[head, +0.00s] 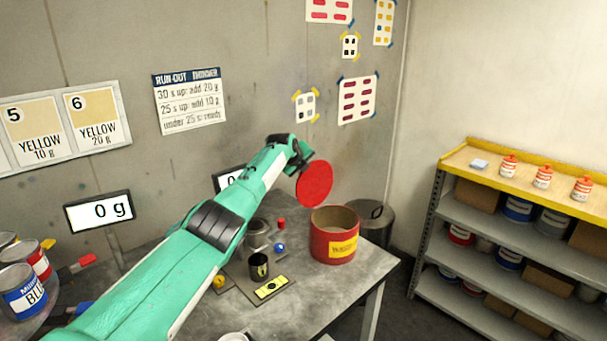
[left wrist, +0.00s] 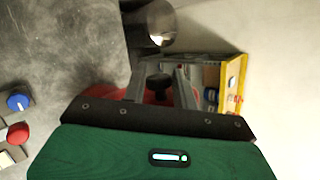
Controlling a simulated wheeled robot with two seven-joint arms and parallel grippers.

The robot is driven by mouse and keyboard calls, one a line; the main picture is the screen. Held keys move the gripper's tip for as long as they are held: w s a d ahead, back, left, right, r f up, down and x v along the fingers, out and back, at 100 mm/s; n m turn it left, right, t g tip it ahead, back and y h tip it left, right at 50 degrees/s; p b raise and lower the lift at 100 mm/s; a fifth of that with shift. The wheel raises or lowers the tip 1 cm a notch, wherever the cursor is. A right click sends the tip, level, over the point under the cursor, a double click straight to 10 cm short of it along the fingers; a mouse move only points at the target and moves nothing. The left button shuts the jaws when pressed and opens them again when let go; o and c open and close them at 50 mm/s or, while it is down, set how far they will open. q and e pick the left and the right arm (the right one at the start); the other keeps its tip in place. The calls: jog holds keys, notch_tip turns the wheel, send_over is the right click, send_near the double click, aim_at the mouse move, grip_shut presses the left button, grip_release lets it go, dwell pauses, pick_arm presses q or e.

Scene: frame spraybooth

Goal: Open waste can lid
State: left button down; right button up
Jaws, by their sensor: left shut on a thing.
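The red waste can (head: 334,245) with a yellow label stands near the right end of the grey table, and its round top is open. Its red lid (head: 314,185) is held up tilted on edge, apart from the can, above and to the left of its rim. My left gripper (head: 305,160) reaches in from the left and is shut on the lid. In the left wrist view, the fingers close around a dark knob (left wrist: 159,82) with red lid behind it. My right gripper is not in view.
A dark metal bin (head: 376,222) stands behind the can. A shelf (head: 520,222) with cans is at right. The table's front right is clear.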

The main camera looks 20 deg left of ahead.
pick_arm(q)
jog(key=shift+w+a+f+b, duration=0.15)
jog(key=shift+a+f+b, duration=0.2)
jog(key=shift+a, duration=0.2)
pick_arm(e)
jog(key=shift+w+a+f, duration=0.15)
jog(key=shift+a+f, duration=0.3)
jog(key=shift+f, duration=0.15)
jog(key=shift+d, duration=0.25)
pick_arm(q)
jog(key=c, duration=1.1)
grip_release()
jog(key=shift+a, duration=0.1)
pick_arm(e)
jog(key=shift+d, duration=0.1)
pick_arm(q)
jog(key=shift+r, duration=0.15)
jog(key=b+v, duration=0.3)
jog(key=v, duration=1)
jog(key=shift+s+r, duration=0.15)
jog(key=shift+s, duration=0.05)
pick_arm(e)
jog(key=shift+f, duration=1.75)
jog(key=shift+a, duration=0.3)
